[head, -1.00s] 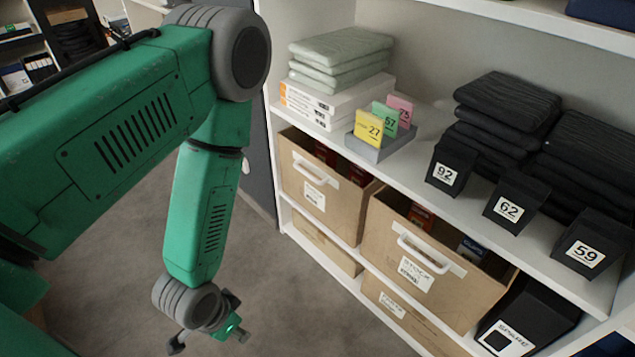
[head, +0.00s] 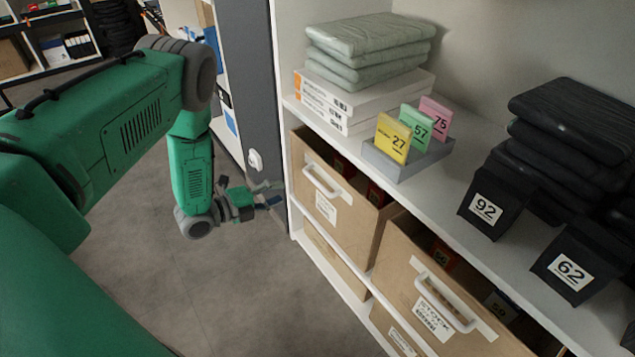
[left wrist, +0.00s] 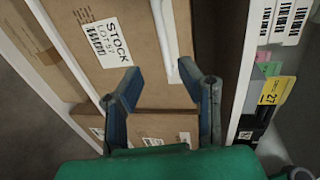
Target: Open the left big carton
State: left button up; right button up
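The left big carton (head: 345,225) is a brown box with a white handle (head: 322,181) and a white label, on the middle shelf in the head view. My left gripper (head: 276,194) is left of its front, apart from it in the head view. In the left wrist view the gripper (left wrist: 160,72) is open and empty, its two blue fingers spread. A brown carton front (left wrist: 138,82) with a STOCK label and a white handle strip (left wrist: 164,35) lies beyond the fingers. My right gripper is out of view.
A second big carton (head: 395,290) stands right of the first. The shelf board (head: 440,195) above bears a card tray (head: 398,168), green cloths and black boxes. A grey upright panel (head: 248,80) stands left of the shelf. The floor (head: 240,290) in front is clear.

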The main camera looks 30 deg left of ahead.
aim_at(315, 183)
pick_arm(q)
jog(key=b+x, duration=0.1)
jog(key=x, duration=0.2)
jog(key=d+b+x, duration=0.1)
jog(key=x, duration=0.3)
jog(key=b+x, duration=0.1)
jog(key=x, duration=0.3)
jog(key=shift+s+d+r, duration=0.1)
jog(key=shift+s+d, duration=0.05)
jog(key=shift+s, duration=0.15)
jog(key=shift+w, duration=0.4)
jog(key=shift+w+a+f, duration=0.3)
jog(key=shift+w, duration=0.05)
jog(key=shift+d+r, duration=0.15)
jog(key=shift+d, duration=0.15)
jog(key=shift+c, duration=0.4)
jog(key=shift+d, duration=0.15)
grip_shut()
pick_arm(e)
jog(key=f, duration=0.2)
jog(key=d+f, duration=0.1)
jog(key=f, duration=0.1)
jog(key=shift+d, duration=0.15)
